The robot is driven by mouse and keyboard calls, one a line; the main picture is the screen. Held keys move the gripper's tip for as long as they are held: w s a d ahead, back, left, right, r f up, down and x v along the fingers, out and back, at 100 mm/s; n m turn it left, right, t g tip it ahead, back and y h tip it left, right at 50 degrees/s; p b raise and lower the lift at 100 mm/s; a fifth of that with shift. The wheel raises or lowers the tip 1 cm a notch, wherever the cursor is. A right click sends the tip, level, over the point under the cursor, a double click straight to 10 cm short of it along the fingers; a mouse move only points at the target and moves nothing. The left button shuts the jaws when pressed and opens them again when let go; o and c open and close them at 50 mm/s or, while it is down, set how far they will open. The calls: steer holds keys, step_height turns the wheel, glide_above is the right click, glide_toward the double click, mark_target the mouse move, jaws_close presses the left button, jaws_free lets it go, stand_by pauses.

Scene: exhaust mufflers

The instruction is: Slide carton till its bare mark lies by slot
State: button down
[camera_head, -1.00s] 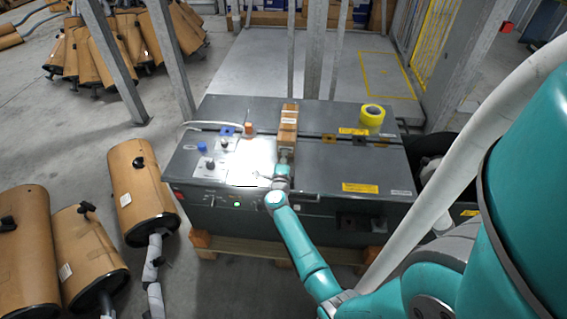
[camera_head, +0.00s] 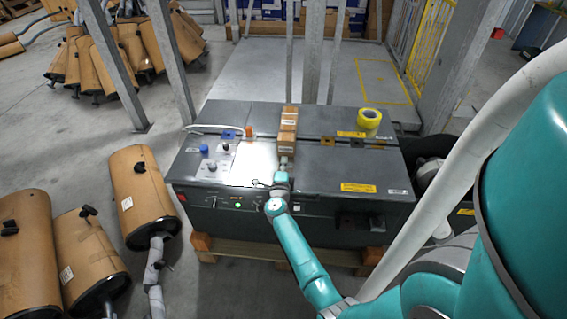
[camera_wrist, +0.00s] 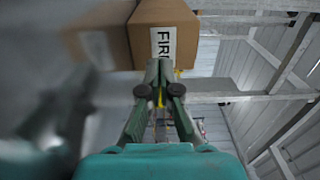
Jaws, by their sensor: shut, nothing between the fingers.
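A brown carton (camera_head: 288,124) with pale labels lies lengthwise on top of the dark grey machine (camera_head: 232,165), across its lid seam. In the wrist view the carton (camera_wrist: 172,14) fills the upper left, with a white label of dark letters on its face. My gripper (camera_head: 284,161) is at the carton's near end. In the wrist view my gripper (camera_wrist: 160,66) is shut and empty, its tips at the carton's lower edge; I cannot tell whether they touch. I cannot make out the bare mark or the slot clearly.
A yellow tape roll (camera_head: 369,118) stands on the machine right of the carton. Knobs (camera_head: 206,155) and an orange block (camera_head: 249,131) are to the left. The lid between carton and tape is mostly clear.

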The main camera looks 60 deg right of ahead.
mark_target(286, 150)
steer(key=v, duration=0.8)
steer(key=shift+s+a+f, duration=0.1)
steer(key=shift+s+a, duration=0.05)
steer(key=shift+a, duration=0.25)
steer(key=shift+s+a+r, duration=0.3)
steer(key=shift+a, duration=0.15)
steer(key=x, duration=1.4)
steer(key=shift+d, duration=0.15)
steer(key=x, duration=0.6)
steer(key=shift+w+d, duration=0.1)
steer(key=shift+d, duration=0.05)
